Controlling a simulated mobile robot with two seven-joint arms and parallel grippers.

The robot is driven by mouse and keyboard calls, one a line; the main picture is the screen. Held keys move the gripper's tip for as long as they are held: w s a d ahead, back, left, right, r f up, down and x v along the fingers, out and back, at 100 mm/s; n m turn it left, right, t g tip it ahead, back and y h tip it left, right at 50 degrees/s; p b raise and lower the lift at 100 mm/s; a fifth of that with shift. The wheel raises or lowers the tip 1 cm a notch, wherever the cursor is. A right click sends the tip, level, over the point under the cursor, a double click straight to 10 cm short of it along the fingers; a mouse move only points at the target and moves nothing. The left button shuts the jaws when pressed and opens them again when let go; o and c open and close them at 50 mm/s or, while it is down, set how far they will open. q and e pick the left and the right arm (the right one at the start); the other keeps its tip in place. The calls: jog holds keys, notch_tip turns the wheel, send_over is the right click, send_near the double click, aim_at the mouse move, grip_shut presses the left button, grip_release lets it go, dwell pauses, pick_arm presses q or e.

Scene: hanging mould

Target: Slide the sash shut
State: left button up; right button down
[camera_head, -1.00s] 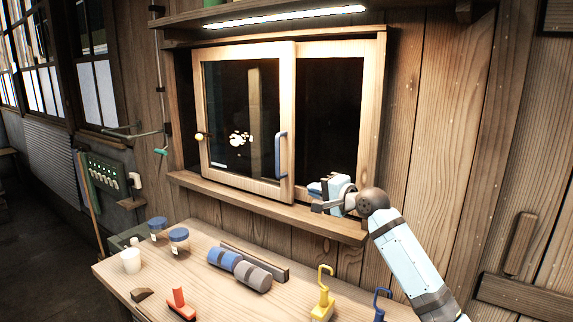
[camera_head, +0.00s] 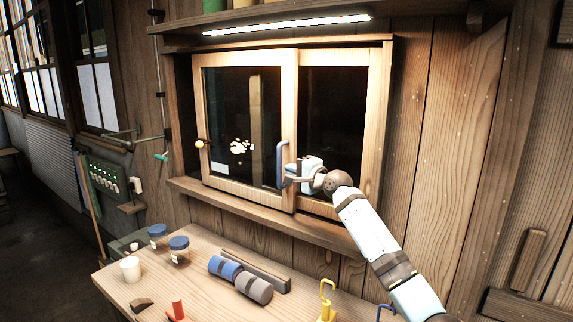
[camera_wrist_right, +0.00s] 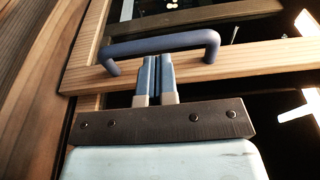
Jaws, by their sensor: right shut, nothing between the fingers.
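The wooden sash (camera_head: 245,190) with a dark pane stands in the left part of the window frame (camera_head: 385,70). Its upright blue handle (camera_head: 283,163) is on its right stile. In the right wrist view the handle (camera_wrist_right: 160,46) is a bar standing off the wood on two legs. My right gripper (camera_head: 288,176) is at the handle's right side in the head view. In the wrist view its fingertips (camera_wrist_right: 154,60) are together and empty, right by the bar, within its span. I cannot tell whether they touch it. My left gripper is not in view.
A sill (camera_head: 270,217) runs below the window. On the bench (camera_head: 205,285) are a white cup (camera_head: 130,269), blue-lidded jars (camera_head: 179,249), a blue-grey roll (camera_head: 238,279) and a yellow hook (camera_head: 327,300).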

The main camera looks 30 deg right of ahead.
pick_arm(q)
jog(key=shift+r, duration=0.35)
pick_arm(e)
jog(key=shift+w+a, duration=0.25)
jog(key=shift+w, duration=0.95)
